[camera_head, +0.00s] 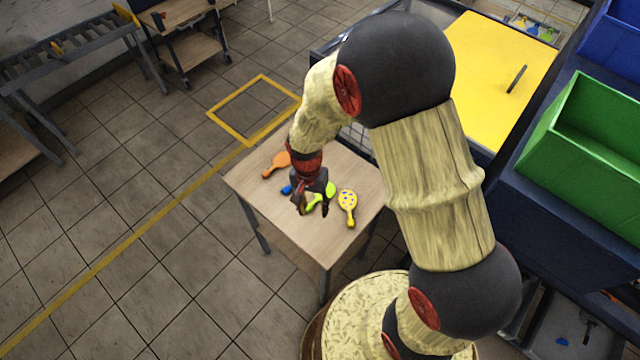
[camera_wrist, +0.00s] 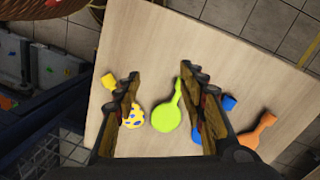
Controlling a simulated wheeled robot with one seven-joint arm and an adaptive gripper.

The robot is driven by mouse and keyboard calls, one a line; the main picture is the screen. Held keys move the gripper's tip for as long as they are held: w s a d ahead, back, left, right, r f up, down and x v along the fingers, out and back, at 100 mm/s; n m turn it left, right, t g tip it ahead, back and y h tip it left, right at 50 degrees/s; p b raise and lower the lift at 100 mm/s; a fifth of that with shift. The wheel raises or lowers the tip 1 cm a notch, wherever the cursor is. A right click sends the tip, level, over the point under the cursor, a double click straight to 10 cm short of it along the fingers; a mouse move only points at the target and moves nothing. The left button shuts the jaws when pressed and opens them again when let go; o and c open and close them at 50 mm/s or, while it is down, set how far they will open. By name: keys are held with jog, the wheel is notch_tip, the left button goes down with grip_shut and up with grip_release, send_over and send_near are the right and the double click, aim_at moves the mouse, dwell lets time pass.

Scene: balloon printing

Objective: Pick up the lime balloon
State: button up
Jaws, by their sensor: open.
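The lime balloon (camera_wrist: 166,118) lies flat on the wooden table, its round part toward my gripper and its narrow neck pointing up in the wrist view. In the head view the lime balloon (camera_head: 329,190) is partly hidden by my gripper. My gripper (camera_wrist: 160,85) is open and empty above the table, and the lime balloon shows between its two fingers. In the head view my gripper (camera_head: 311,206) hangs over the middle of the table.
A yellow balloon with blue spots (camera_head: 348,202) lies right of the lime one. An orange balloon (camera_head: 277,163) and a partly hidden blue balloon (camera_head: 287,189) lie to its left. The wooden table (camera_head: 290,235) has clear room in front. A green bin (camera_head: 590,130) stands at the right.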

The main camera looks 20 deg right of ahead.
aim_at(320, 197)
jog(key=w, duration=0.1)
jog(key=w+m, duration=0.1)
jog(key=w, duration=0.1)
jog(key=w+m+t, duration=0.1)
jog(key=shift+w+a, duration=0.25)
jog(key=shift+w+m, duration=0.35)
jog(key=shift+m, duration=0.35)
jog(key=shift+w+a+m, duration=0.1)
jog(key=shift+w+m, duration=0.05)
jog(key=shift+m, duration=0.35)
jog(key=shift+f, duration=1.45)
jog(key=f, duration=0.4)
jog(key=shift+s+b, duration=0.35)
jog(key=shift+b, duration=0.05)
jog(key=shift+w+f, duration=0.1)
jog(key=shift+f, duration=0.35)
jog(key=c, duration=0.8)
